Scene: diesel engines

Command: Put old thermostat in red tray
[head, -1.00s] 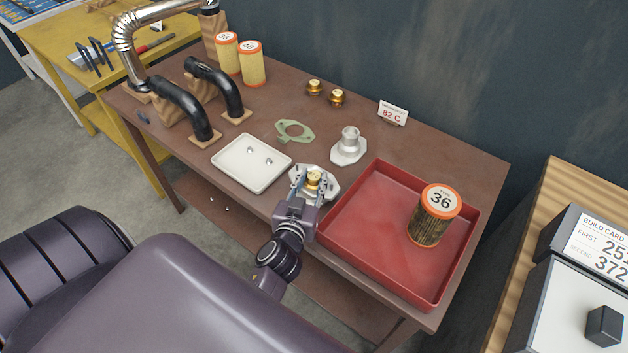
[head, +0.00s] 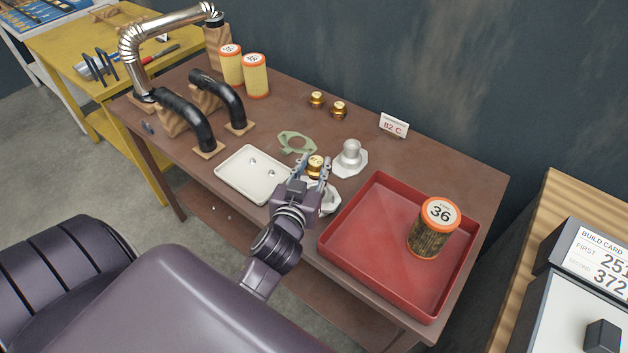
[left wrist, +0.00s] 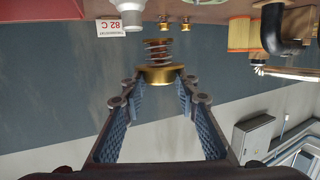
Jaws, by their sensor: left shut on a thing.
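My left gripper (head: 313,170) is shut on the old thermostat (head: 316,163), a brass-coloured round part. In the left wrist view the thermostat (left wrist: 158,72) sits between the fingertips, with a coil spring and a brass flange showing. The gripper holds it over the front part of the brown table, just right of the white tray. A pale metal housing (head: 331,197) is partly hidden below the gripper. The red tray (head: 361,222) lies to the gripper's right, with a dirty filter marked 36 (head: 433,232) standing in it. My right gripper is not in view.
Two other brass thermostats (head: 338,109) stand at the back near the 82 C card (head: 394,125). A silver housing cover (head: 350,158), green gasket (head: 297,142) and white tray (head: 247,186) with small bolts are close by. The left half of the red tray is clear.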

